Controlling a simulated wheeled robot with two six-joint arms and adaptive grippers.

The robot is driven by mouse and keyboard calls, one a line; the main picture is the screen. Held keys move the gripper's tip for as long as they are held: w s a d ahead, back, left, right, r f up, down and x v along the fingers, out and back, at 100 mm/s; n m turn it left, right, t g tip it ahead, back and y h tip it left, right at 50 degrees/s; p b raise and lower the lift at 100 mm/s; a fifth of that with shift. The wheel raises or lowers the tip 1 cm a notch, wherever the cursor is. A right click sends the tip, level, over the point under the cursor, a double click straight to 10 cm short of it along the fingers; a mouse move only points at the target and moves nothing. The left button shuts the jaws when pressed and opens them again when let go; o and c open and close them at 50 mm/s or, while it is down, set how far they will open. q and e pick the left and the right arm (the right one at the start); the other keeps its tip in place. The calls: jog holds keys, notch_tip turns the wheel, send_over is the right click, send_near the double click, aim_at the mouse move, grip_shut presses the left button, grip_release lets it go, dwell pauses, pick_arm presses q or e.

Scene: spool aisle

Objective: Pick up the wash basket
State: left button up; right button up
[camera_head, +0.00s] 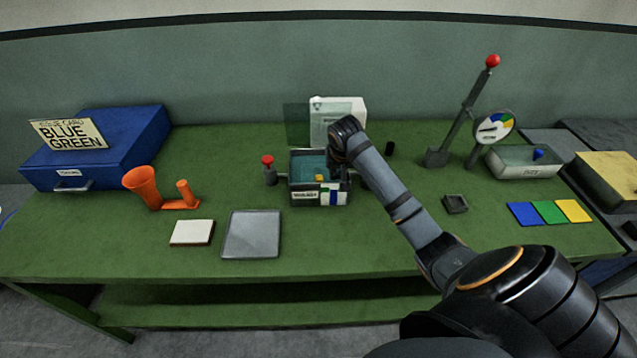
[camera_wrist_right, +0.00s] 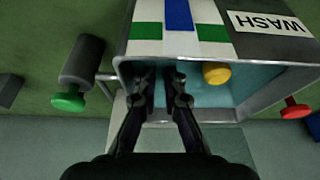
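The grey tank marked WASH (camera_head: 305,199) stands mid-table, with a teal interior and a white panel with blue and green patches on its front. It also shows upside down in the right wrist view (camera_wrist_right: 222,50). A round yellow thing (camera_wrist_right: 216,73) is inside it. I cannot make out a separate basket in the tank. In the head view my right arm hides part of the tank. My left gripper is not in view.
A red-knobbed post (camera_head: 269,172) stands left of the tank; a green knob (camera_wrist_right: 68,101) is on its other side. A white box (camera_head: 345,108) stands behind. A grey tray (camera_head: 251,236) and orange funnel stand (camera_head: 145,188) are left. A tall red-topped lever (camera_head: 466,107) is right.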

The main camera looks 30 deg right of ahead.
jog(key=shift+w+f, duration=0.1)
jog(key=shift+f, duration=0.15)
jog(key=x, duration=0.4)
jog(key=shift+w+d+f, duration=0.1)
jog(key=shift+w+f, duration=0.1)
jog(key=shift+f, duration=0.2)
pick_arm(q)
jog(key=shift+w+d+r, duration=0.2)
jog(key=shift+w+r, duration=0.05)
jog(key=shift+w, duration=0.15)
pick_arm(e)
grip_shut()
jog(key=shift+r, duration=0.1)
